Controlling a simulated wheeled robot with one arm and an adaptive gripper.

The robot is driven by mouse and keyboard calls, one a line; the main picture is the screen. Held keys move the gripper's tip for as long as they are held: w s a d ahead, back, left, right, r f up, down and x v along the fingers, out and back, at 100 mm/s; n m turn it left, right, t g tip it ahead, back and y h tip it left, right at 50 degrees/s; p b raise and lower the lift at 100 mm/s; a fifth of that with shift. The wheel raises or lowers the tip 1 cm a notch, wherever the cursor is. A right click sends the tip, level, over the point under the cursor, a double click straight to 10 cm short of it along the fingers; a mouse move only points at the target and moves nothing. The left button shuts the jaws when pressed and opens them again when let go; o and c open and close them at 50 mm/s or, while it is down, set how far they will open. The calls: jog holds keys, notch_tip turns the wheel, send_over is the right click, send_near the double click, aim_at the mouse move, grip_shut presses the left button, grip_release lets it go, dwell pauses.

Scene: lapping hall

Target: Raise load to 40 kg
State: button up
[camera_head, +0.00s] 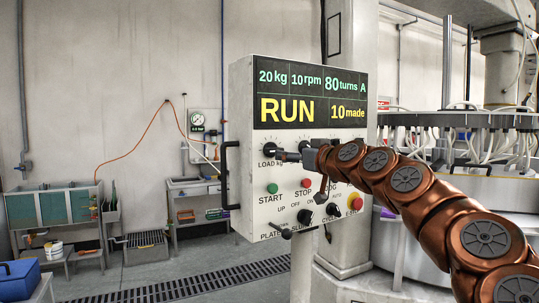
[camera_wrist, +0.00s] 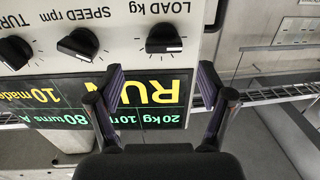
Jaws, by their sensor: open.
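The display (camera_head: 310,95) on the grey control box reads 20 kg, 10 rpm, 80 turns A, with RUN and 10 made in yellow. The black LOAD kg knob (camera_wrist: 163,39) shows in the wrist view, where the panel appears upside down. My gripper (camera_head: 281,156) is at the panel's left side by the LOAD label. In the wrist view my gripper (camera_wrist: 161,78) is open, its two fingers apart, with the LOAD knob in line with the gap beyond the fingertips. Nothing is between the fingers. In the head view my gripper and arm partly cover the knob row.
Below are the green START button (camera_head: 272,188), the red STOP button (camera_head: 306,184) and a red emergency button (camera_head: 355,201). The SPEED rpm knob (camera_wrist: 81,44) sits beside LOAD. A black handle (camera_head: 225,176) juts from the box's left side. The lapping machine (camera_head: 470,170) stands at right.

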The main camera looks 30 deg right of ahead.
aim_at(274, 150)
jog(key=shift+w+a+p, duration=0.15)
jog(key=shift+w+p, duration=0.45)
jog(key=shift+w, duration=1.4)
jog(key=shift+w+a+p, duration=0.15)
jog(key=shift+w+p, duration=0.45)
jog(key=shift+w, duration=1.35)
